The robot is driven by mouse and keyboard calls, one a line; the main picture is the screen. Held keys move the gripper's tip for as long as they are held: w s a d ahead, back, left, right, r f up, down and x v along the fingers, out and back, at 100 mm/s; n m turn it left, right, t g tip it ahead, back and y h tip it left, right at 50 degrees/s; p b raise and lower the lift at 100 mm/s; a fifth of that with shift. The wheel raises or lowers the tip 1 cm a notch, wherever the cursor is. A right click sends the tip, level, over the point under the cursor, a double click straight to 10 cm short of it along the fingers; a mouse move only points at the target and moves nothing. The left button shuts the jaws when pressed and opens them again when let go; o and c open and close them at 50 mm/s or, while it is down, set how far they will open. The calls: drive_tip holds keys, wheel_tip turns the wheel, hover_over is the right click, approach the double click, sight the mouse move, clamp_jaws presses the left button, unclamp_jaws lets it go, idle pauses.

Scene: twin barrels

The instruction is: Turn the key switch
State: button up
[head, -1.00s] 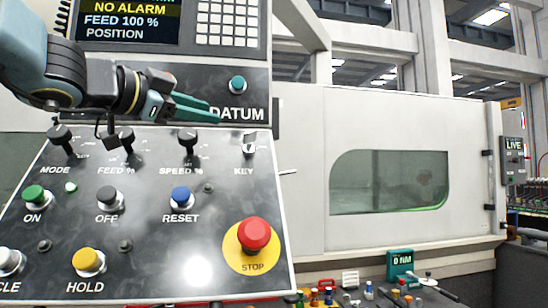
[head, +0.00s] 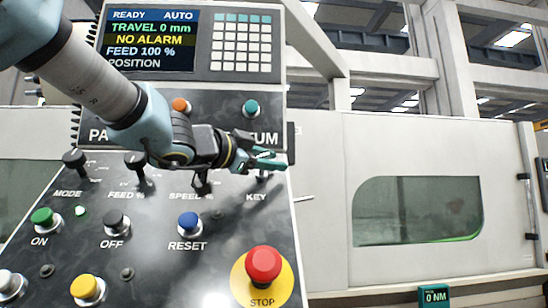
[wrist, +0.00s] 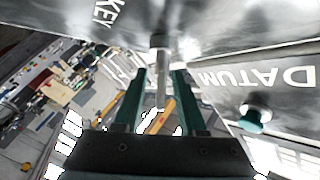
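The key switch (head: 263,177) is at the upper right of the sloping control panel, above the label KEY. My gripper (head: 272,161) is right at it in the head view, and its green fingers partly cover the switch. In the wrist view the grey metal key switch (wrist: 160,43) stands out from the panel, with its key pointing toward me between my two fingers. My gripper (wrist: 160,78) is open there, with a visible gap between each finger and the key. I cannot tell the exact depth of the fingertips along the key.
The MODE (head: 74,161), FEED (head: 136,162) and SPEED (head: 201,184) knobs are left of the key. The teal DATUM button (head: 251,108) sits above, close to my gripper. The red STOP button (head: 263,265) is below.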

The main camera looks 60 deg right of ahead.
drive_tip(key=shift+s+d, duration=0.1)
drive_tip(key=shift+d, duration=0.4)
clamp_jaws()
idle(0.3)
